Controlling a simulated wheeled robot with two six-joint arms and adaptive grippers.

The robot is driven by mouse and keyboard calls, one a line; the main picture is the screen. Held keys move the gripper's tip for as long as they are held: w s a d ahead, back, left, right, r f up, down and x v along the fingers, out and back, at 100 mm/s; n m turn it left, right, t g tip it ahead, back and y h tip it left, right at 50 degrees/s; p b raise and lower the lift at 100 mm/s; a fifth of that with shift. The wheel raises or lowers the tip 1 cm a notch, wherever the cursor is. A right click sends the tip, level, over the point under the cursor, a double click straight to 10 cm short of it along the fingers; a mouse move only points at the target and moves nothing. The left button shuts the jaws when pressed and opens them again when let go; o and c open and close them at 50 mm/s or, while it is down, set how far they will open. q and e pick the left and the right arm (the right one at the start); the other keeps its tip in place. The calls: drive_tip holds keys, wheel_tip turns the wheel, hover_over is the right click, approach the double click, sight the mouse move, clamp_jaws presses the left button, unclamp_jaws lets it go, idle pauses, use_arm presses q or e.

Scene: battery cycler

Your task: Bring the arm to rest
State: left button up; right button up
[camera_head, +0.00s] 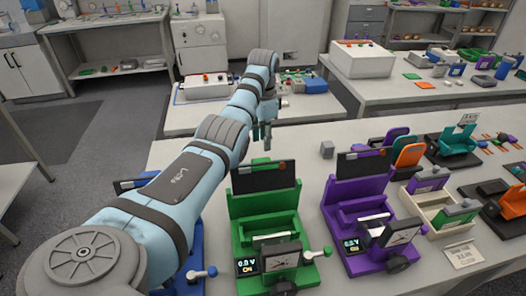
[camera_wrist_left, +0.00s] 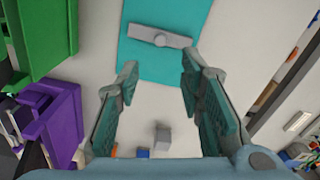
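My left arm (camera_head: 190,180) reaches from the lower left across the bench. Its gripper (camera_head: 265,136) hangs fingers down above the bench's back part, behind the green cycler (camera_head: 262,215). In the left wrist view the two fingers of this gripper (camera_wrist_left: 160,90) stand wide apart with nothing held between them. A small grey cube (camera_head: 327,149) sits on the bench to the right of the gripper; a grey cube (camera_wrist_left: 163,135) also shows between the fingers in the wrist view, at a distance. My right gripper is not in view.
A purple cycler (camera_head: 366,215) stands right of the green one. A blue device (camera_head: 195,272) is mostly hidden behind my arm. Coloured holders, including a teal one (camera_head: 455,143), crowd the bench's right side. The wrist view shows a teal surface (camera_wrist_left: 165,62) with a grey bar.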

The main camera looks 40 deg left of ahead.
use_arm(q)
drive_tip(key=shift+r, duration=0.4)
